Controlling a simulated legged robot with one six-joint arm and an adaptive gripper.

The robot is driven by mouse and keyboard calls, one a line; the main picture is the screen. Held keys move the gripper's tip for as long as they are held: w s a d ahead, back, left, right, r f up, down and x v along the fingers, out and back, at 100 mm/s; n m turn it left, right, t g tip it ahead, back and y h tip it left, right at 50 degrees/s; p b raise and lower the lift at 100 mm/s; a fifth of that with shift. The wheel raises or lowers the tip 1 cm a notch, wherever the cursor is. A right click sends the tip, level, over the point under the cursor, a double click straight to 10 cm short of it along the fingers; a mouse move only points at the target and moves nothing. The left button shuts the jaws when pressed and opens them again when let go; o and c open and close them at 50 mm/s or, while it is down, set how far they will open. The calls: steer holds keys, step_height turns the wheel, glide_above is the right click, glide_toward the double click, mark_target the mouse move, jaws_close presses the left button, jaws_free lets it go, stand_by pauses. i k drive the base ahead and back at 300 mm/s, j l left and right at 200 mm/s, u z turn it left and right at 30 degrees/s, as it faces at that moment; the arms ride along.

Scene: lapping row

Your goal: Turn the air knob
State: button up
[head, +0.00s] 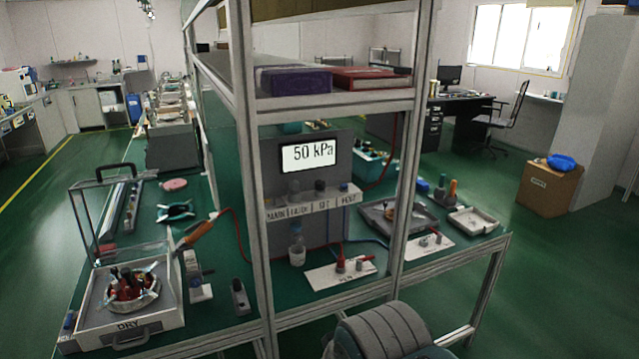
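A grey panel (283,156) stands behind the metal frame and carries a display (308,154) that reads 50 kPa. Under the display is a pale labelled strip (313,204) with several small knobs above it. They include a grey knob on the left (294,188), a dark knob in the middle (319,186) and a bluish knob on the right (343,187). The labels are too small to read surely, and I cannot tell which knob is the air knob.
Metal frame posts (408,150) and a shelf with a purple box (293,80) and a red binder (371,77) stand around the panel. On the green bench are a bottle (297,249), a white plate (325,279) with red-tipped parts, and a box marked DRY (128,327).

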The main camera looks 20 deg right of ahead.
mark_target(320, 185)
steer(key=i+l, duration=0.15)
steer(key=l, duration=0.15)
steer(key=i+l, duration=0.1)
steer(key=l, duration=0.25)
steer(key=i+l, duration=0.15)
steer(key=l, duration=0.15)
steer(key=i+l, duration=0.15)
steer(key=l, duration=0.2)
